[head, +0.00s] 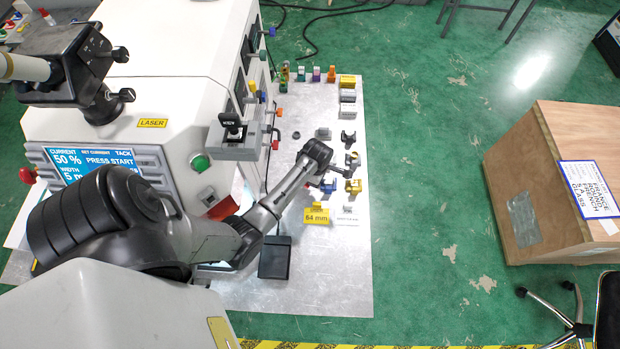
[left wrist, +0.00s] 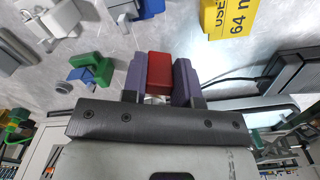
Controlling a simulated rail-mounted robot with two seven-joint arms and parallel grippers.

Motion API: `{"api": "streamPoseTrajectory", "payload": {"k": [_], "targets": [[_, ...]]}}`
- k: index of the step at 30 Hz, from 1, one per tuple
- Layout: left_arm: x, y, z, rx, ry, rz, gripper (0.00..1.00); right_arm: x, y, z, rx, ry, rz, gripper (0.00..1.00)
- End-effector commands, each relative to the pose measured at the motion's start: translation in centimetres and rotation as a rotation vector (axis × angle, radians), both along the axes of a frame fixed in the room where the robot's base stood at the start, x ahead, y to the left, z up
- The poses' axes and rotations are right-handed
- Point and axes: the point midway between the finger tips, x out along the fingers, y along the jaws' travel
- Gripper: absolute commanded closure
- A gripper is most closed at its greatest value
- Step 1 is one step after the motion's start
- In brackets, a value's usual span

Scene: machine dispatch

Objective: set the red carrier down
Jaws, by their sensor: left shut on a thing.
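The red carrier (left wrist: 160,72) is between the two purple-grey fingers of my left gripper (left wrist: 159,82) in the left wrist view. The fingers are shut on it from both sides. Its lower part is hidden behind the gripper body, and I cannot tell whether it touches the metal sheet (head: 325,285). In the head view my left arm reaches over the sheet, and the wrist hides most of the gripper. My right gripper is in neither view.
A yellow 64 mm sign (head: 316,215) and a black tray (head: 275,257) are near the arm. Several small fixtures line the sheet's right side, including a gold one (head: 353,186). A blue piece (left wrist: 92,70) lies near the gripper. The laser machine (head: 165,60) stands left.

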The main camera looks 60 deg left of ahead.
Motion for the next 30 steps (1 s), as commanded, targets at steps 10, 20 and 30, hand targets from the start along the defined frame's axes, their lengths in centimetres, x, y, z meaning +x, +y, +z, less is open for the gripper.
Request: {"api": "streamPoseTrajectory", "payload": {"k": [10, 20, 30], "targets": [[-0.9, 2.4, -1.7, -0.001, 0.001, -0.001, 1.00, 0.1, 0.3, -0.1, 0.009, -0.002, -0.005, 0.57], [-0.9, 2.5, -5.2, 0.000, 0.001, -0.002, 1.00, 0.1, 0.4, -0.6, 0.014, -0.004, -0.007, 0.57], [-0.9, 2.4, -5.5, 0.001, -0.001, -0.001, 1.00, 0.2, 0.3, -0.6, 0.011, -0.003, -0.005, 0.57]]}}
